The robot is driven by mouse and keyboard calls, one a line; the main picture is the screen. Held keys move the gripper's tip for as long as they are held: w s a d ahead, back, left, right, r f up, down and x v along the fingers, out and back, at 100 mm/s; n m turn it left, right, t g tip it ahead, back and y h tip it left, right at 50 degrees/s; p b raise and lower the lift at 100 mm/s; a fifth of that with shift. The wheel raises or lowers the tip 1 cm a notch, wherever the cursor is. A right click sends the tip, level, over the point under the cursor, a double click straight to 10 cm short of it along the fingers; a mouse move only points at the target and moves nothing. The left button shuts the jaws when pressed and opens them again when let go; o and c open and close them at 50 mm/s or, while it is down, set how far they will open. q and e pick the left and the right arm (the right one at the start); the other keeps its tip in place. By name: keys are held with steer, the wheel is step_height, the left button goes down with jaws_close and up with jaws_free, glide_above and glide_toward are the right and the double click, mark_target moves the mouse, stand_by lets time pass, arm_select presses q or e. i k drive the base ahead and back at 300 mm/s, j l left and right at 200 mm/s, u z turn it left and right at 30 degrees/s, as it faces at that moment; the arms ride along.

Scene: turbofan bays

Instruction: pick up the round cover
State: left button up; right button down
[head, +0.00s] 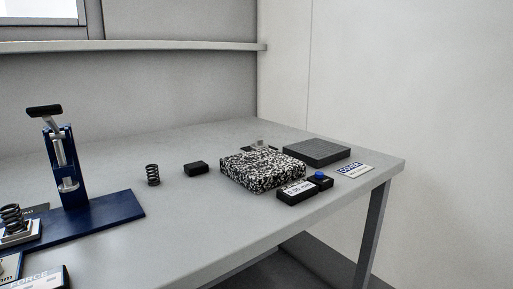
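I cannot make out a round cover in the head view. A dark grey square pad (317,152) lies near the right end of the table, and its top looks bare. A white card (355,171) with blue lettering lies beside it; the word may be "COVER", but it is too small to be sure. A small grey metallic part (259,146) shows behind the speckled block, mostly hidden. Neither of my grippers is in view.
On the grey table (225,225) stand a speckled block (262,171), a black gauge box (304,189) with a blue knob, a small black block (195,168), a coil spring (153,175) and a blue press (75,170). Another spring (12,218) stands at left. The front middle is clear.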

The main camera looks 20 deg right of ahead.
mark_target(259, 143)
steer(key=l+u, duration=0.15)
steer(key=u, duration=0.35)
steer(key=l+u, duration=0.15)
steer(key=u, duration=0.3)
steer(key=l+u, duration=0.35)
steer(key=l, duration=0.2)
steer(key=l+u, duration=0.35)
steer(key=l, duration=0.2)
steer(key=k, duration=0.05)
